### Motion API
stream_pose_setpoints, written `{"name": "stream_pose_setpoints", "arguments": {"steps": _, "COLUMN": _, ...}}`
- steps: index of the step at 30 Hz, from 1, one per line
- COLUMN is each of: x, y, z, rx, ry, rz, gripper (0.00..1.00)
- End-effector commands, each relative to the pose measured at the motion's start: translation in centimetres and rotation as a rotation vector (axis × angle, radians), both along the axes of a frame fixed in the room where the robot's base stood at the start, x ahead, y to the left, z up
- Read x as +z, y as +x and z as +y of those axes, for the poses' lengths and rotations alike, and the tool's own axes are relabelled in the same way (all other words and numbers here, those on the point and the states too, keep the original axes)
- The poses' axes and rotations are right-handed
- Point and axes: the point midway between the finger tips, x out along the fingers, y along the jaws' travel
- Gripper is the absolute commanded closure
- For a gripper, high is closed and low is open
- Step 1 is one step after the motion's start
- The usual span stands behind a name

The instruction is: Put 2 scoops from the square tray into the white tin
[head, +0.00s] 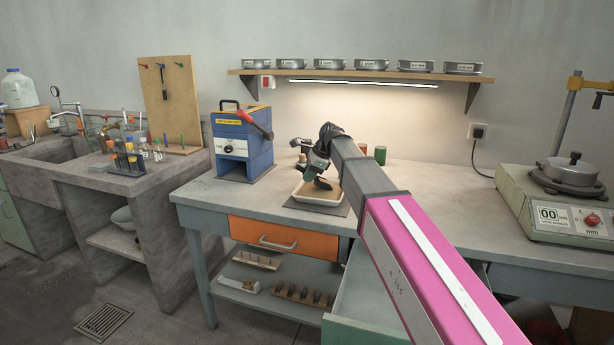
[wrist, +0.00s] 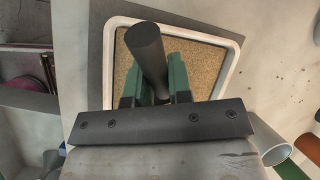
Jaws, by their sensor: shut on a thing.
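The square tray (head: 308,199) is white and shallow, with tan grains in it, and sits on a grey mat on the bench. Its rim (wrist: 235,62) and the grains also fill the middle of the wrist view. My gripper (head: 316,172) is over the tray. In the wrist view its green fingers (wrist: 156,85) are shut on the dark round handle of a scoop (wrist: 147,48). The scoop's bowl is hidden there, so I cannot tell its load. A pale cylinder, apparently the white tin (wrist: 270,146), shows at lower right in the wrist view; my arm seems to hide it in the head view.
A green can (head: 380,155) and a brown can (head: 362,150) stand behind my arm. A blue machine (head: 241,145) is left of the tray. A green drawer (head: 365,318) juts out below the bench.

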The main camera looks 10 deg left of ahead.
Motion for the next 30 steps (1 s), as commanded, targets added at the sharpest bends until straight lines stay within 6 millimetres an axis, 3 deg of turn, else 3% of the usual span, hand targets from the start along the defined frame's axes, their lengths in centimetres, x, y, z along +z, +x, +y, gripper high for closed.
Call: {"name": "stream_pose_setpoints", "arguments": {"steps": 30, "x": 0.01, "y": -0.08, "z": 0.2, "rx": 0.001, "ry": 0.0, "rz": 0.0, "gripper": 1.0}}
